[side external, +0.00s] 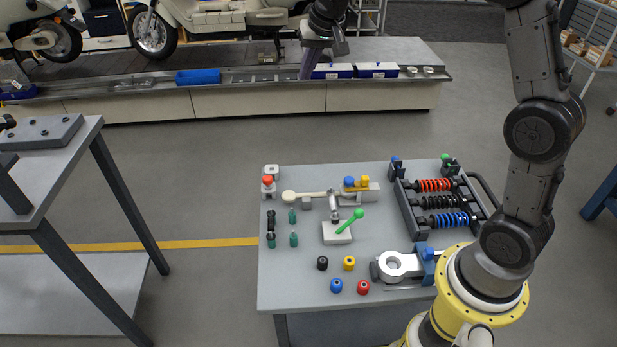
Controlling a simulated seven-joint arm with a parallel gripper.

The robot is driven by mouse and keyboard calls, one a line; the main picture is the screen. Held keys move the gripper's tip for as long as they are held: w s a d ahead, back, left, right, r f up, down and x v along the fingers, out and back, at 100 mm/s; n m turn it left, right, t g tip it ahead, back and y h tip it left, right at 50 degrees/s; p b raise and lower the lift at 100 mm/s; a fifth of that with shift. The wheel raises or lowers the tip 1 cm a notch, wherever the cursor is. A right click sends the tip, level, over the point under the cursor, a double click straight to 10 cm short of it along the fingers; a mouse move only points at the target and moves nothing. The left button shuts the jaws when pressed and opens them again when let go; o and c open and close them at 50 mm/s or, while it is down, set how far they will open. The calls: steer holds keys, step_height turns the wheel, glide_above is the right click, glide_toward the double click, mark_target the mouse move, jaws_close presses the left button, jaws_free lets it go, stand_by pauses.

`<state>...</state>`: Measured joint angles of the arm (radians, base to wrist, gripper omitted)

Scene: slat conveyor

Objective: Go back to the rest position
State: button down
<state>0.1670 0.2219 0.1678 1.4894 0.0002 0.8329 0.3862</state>
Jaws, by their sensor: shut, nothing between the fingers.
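My gripper (305,74) is at the top middle of the side external view, pointing down over the near edge of the slat conveyor (270,97). Its fingers look shut with nothing held. It is just left of a blue-and-white box (332,71); I cannot tell whether it touches the box or the conveyor. My arm reaches up from the yellow base at the lower right and passes out of the top of the picture.
A blue tray (198,77) lies left of the gripper, a second blue-and-white box (377,70) to its right. Scooters (215,18) stand behind. The grey work table (300,268) holds a shock-absorber rack (440,201) and small parts. Open floor lies between table and conveyor.

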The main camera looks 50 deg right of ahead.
steer(key=s+a+r+n+t, duration=0.1)
steer(key=s+a+r, duration=0.25)
steer(key=s, duration=0.55)
steer(key=s+a+r+n+t, duration=0.1)
steer(key=s+a+r+n, duration=0.15)
steer(key=s+r, duration=0.45)
steer(key=s+a+f+n, duration=0.1)
steer(key=s+f, duration=0.4)
steer(key=s, duration=0.4)
steer(key=s+a+f+n+g, duration=0.1)
steer(key=s+f+n, duration=0.1)
steer(key=s+f, duration=0.4)
steer(key=s, duration=0.3)
steer(key=shift+s+a+f+y, duration=0.2)
steer(key=shift+s+a+y, duration=0.1)
steer(key=shift+y, duration=0.1)
